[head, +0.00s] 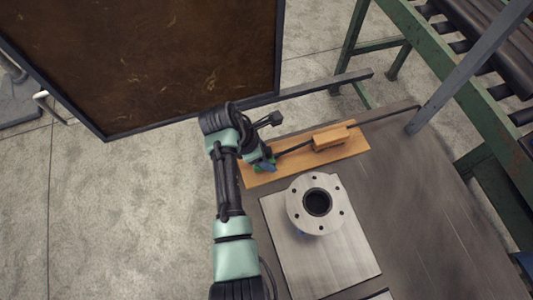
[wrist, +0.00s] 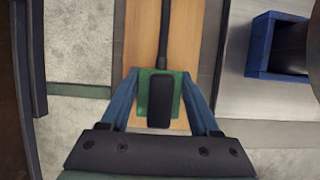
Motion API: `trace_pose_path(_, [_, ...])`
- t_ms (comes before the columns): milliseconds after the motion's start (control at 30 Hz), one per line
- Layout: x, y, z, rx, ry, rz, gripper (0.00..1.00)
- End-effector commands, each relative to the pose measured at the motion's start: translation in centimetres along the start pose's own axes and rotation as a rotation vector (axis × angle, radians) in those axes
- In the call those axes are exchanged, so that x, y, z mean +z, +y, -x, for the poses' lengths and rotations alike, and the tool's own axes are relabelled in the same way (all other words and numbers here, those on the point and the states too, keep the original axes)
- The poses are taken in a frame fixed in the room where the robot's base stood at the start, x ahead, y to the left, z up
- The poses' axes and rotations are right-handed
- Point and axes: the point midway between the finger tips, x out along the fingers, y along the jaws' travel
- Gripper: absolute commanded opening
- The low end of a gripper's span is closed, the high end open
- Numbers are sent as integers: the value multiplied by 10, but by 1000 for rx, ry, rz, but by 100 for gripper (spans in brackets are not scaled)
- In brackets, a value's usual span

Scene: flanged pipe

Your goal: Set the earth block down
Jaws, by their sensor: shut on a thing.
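The earth block appears to be the small green block (wrist: 144,92) with a black part on top, and a black cable leads away from it in the wrist view. My gripper (wrist: 160,84) has its blue fingers on both sides of the green block and is shut on it. In the head view my gripper (head: 265,163) is over the left end of a wooden board (head: 290,174). The block is mostly hidden there by the gripper. I cannot tell whether its underside touches the board.
A brown block (head: 331,138) lies along the cable. A dark framed panel (head: 150,60) stands behind left; a green roller conveyor (head: 440,60) is at right.

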Motion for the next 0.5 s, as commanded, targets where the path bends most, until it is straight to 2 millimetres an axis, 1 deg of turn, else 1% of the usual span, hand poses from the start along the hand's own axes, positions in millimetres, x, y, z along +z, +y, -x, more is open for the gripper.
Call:
trace_pose_path(67, [1,1,2,4,-2,-1,0])
trace_pose_path(200, [0,1,-2,2,-1,-1,0])
trace_pose_path(233, [-1,0,-3,-1,0,0,66])
trace_pose_path(367, [-1,0,-3,-1,1,0,89])
trace_pose_path(400, [-1,0,-3,-1,0,0,92])
trace_pose_path(500, [-1,0,-2,-1,0,0,92])
